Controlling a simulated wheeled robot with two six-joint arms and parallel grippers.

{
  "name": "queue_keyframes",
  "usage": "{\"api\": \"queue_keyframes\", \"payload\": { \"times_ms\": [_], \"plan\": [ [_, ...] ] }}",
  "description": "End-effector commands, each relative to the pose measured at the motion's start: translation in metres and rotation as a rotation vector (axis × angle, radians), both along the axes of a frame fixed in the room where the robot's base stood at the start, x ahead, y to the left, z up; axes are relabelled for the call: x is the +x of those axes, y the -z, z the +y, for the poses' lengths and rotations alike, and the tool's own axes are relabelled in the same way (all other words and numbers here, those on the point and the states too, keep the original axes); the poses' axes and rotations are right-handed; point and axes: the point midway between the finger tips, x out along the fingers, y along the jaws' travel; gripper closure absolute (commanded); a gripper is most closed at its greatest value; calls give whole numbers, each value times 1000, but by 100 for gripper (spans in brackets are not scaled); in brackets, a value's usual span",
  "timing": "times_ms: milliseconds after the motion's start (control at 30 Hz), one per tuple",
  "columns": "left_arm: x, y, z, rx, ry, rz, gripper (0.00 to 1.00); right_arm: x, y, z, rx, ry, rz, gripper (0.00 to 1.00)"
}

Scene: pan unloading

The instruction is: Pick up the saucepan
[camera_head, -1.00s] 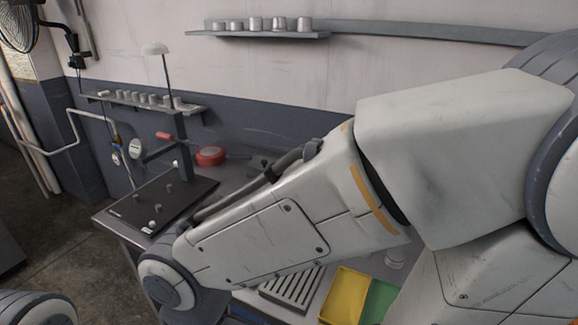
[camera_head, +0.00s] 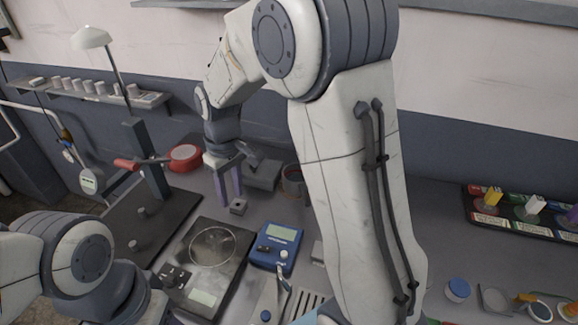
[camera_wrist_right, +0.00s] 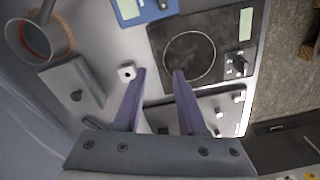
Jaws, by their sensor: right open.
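The saucepan (camera_head: 292,180) appears as a small grey pot with a reddish-brown inside, on the bench behind my right arm, which hides part of it. In the right wrist view the saucepan (camera_wrist_right: 37,58) is at the upper left, with its handle pointing up to the frame edge. My right gripper (camera_head: 229,199) points down over the bench, left of the saucepan and apart from it. Its two purple fingers (camera_wrist_right: 158,74) are spread and empty. My left arm shows at the lower left; its fingers are out of sight.
A small grey cube (camera_head: 238,207) and a grey block (camera_head: 262,174) stand close to the right gripper. A lamp stand (camera_head: 147,160) and a red round item (camera_head: 185,153) are to the left.

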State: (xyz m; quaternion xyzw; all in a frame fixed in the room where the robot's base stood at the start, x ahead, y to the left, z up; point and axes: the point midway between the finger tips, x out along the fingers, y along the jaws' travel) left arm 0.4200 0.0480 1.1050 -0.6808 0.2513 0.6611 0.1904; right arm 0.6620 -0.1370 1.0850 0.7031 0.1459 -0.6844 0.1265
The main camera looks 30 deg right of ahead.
Motion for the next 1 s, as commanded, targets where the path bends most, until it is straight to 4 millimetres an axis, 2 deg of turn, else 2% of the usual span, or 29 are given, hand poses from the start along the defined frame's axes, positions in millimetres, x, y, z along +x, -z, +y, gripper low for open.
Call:
{"api": "queue_keyframes", "payload": {
  "times_ms": [33, 100, 200, 300, 367, 500, 700, 867, 1000],
  "plan": [
    [0, -17, 0, 0, 0, 0, 50, 27, -1, -37, -7, 51, 11, 59],
    [0, -26, 0, 0, -1, 0, 50, 54, 6, -81, -15, 90, 14, 59],
    [0, -35, 0, 0, -1, 0, 50, 75, 19, -136, -22, 136, 20, 59],
    [0, -41, 0, 0, -1, 0, 50, 84, 30, -176, -27, 165, 24, 59],
    [0, -42, 0, 0, -1, 0, 50, 86, 35, -191, -29, 175, 25, 59],
    [0, -47, 0, 1, -1, 1, 50, 88, 50, -204, -30, 183, 28, 59],
    [0, -55, 0, 0, -1, 0, 50, 87, 81, -203, -30, 183, 28, 59],
    [0, -58, 0, 0, -2, 0, 50, 87, 93, -202, -30, 182, 25, 59],
    [0, -71, 0, 0, -2, 0, 50, 82, 106, -200, -29, 182, 30, 59]
  ]
}}
